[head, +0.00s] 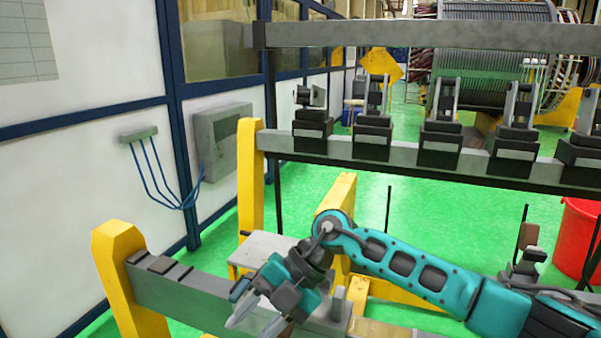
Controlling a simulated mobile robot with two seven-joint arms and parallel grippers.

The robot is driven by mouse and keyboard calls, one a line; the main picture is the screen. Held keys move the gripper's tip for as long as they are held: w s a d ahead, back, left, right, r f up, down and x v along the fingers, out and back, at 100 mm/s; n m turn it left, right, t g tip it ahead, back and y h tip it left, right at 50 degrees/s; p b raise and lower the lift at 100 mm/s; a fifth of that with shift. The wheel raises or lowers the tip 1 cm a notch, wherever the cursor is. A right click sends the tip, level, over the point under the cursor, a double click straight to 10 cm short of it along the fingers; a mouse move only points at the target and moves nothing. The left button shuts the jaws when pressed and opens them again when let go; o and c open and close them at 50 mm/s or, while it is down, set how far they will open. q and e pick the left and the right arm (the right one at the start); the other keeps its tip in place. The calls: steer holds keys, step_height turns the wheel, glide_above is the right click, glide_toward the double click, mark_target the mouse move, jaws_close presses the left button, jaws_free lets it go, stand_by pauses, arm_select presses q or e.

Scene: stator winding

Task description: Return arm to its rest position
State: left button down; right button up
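My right arm (400,268), teal and dark grey, comes in from the right edge and reaches left across the lower part of the head view. Its elbow-like joint is raised near the middle, and the wrist bends down to the left. My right gripper (252,322) points down and left above the near grey beam (185,297). Its two pale fingers look spread apart, with nothing seen between them. The fingertips are close to the lower edge of the picture. My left arm and gripper are not in view.
Yellow posts (122,275) carry the near beam. A rear rail (400,158) holds several black clamp-like fixtures (440,130). A red bin (577,235) stands at the right. A white wall (80,180) with a grey box (222,150) is at left.

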steer(key=s+a+r+m+t+y, duration=0.2)
steer(key=s+a+r+m+y, duration=0.25)
steer(key=y, duration=0.65)
steer(key=w+d+f+m+t+h, duration=0.35)
steer(key=d+m+t, duration=0.25)
steer(key=m+t, duration=0.35)
steer(key=w+d+f+m+t+h, duration=0.25)
steer(key=d+f+m+t, duration=0.25)
steer(key=d+m+t, duration=0.4)
steer(key=s+d+f+m+g+h, duration=0.3)
steer(key=s+d+f+m+h, duration=0.1)
steer(key=s+d+f, duration=0.3)
steer(key=s+d+f+m+g+h, duration=0.3)
steer(key=s+d+f+m+h, duration=0.2)
steer(key=f, duration=0.7)
steer(key=s+d+h, duration=0.2)
steer(key=s, duration=0.1)
steer(key=shift+s+d, duration=0.25)
steer(key=shift+d, duration=0.05)
